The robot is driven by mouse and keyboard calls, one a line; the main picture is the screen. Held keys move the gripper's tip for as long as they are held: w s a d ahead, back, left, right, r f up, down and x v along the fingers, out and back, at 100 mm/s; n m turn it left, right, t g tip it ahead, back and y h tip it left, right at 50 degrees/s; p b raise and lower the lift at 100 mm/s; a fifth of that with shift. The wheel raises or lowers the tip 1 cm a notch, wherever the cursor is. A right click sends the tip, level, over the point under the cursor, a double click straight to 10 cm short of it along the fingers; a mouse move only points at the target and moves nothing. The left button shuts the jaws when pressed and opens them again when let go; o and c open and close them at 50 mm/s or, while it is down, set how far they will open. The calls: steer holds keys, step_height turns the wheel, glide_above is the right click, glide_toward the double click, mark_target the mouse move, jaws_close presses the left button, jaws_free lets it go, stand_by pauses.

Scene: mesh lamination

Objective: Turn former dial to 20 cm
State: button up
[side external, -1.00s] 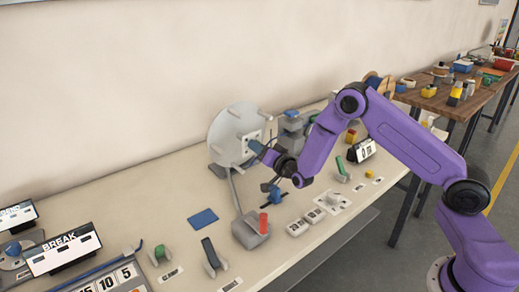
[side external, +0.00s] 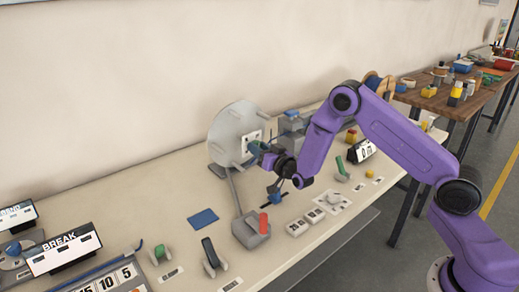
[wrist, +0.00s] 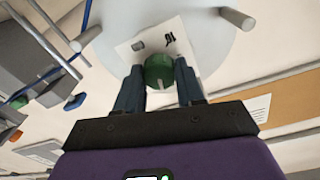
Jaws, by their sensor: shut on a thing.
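The former is a large pale grey disc (side external: 222,128) with short pegs, standing upright at the back of the bench. Its dial is a green knob (wrist: 158,70) on a white label plate (wrist: 160,42), which carries dark markings too small to read surely. A light pointer line shows on the knob's near side. My gripper (wrist: 160,80) has its two blue fingers closed on either side of the knob. In the side external view my gripper (side external: 264,152) is against the plate at the disc's centre and hides most of the knob.
A red-topped grey block (side external: 251,231) stands below the disc, with a blue pad (side external: 203,218) left of it. A BREAK sign (side external: 63,249) is at the left. A 0 m display (side external: 361,151) is at the right. Grey pegs (wrist: 237,18) stick out around the dial.

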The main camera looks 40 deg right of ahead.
steer(key=o, duration=1)
steer(key=shift+o, duration=0.2)
steer(key=shift+s, duration=0.1)
steer(key=s, duration=1.7)
steer(key=shift+s+a+f, duration=0.15)
steer(key=shift+a, duration=0.1)
